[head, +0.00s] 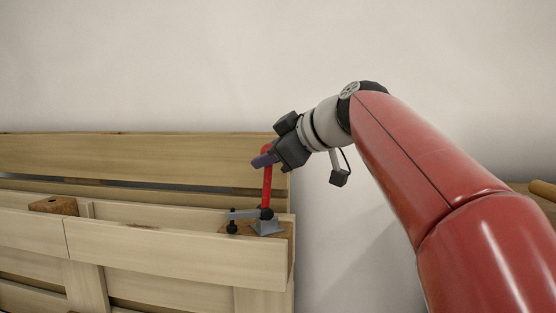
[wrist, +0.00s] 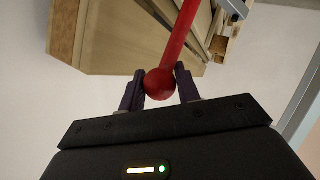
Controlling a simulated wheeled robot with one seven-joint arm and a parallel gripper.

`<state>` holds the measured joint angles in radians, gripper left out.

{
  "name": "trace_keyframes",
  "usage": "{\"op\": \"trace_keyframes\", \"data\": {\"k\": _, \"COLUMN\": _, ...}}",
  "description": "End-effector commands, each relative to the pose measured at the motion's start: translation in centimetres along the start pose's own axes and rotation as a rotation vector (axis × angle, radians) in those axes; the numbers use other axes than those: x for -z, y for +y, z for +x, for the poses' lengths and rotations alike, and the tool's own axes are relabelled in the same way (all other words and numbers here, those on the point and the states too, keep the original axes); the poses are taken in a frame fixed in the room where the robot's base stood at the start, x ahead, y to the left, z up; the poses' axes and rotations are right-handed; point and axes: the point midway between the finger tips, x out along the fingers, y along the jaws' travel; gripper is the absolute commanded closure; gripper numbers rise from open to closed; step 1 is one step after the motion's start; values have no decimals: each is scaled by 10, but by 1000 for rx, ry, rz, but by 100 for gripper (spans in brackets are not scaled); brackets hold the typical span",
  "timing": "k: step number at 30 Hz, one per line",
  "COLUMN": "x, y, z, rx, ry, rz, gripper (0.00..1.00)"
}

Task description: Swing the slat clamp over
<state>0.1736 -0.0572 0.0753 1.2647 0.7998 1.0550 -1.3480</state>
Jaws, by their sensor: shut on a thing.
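The slat clamp (head: 266,227) sits on a wooden block at the right end of the slatted wooden structure. Its red handle (head: 267,185) stands about upright, and its grey arm with a black tip (head: 232,227) reaches out to the left. My gripper (head: 262,160) is at the top of the handle. In the wrist view my gripper (wrist: 160,88) has its two dark fingers on either side of the red ball end (wrist: 160,83), shut on it. The handle's shaft (wrist: 181,35) runs away from the fingers. The clamp's base is only partly visible in the wrist view.
The wooden slats (head: 175,252) fill the lower left, with a bare wooden block (head: 54,205) on them. A taller back slat (head: 130,155) stands behind the clamp. A wooden item (head: 543,190) shows at the far right edge. The pale wall behind is clear.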

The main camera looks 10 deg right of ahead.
Motion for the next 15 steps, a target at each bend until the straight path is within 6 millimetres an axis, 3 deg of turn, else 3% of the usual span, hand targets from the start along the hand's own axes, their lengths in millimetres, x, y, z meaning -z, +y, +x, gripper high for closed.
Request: {"op": "trace_keyframes", "data": {"k": 15, "x": 8, "y": -12, "z": 5, "rx": 16, "ry": 6, "rz": 4, "gripper": 100}}
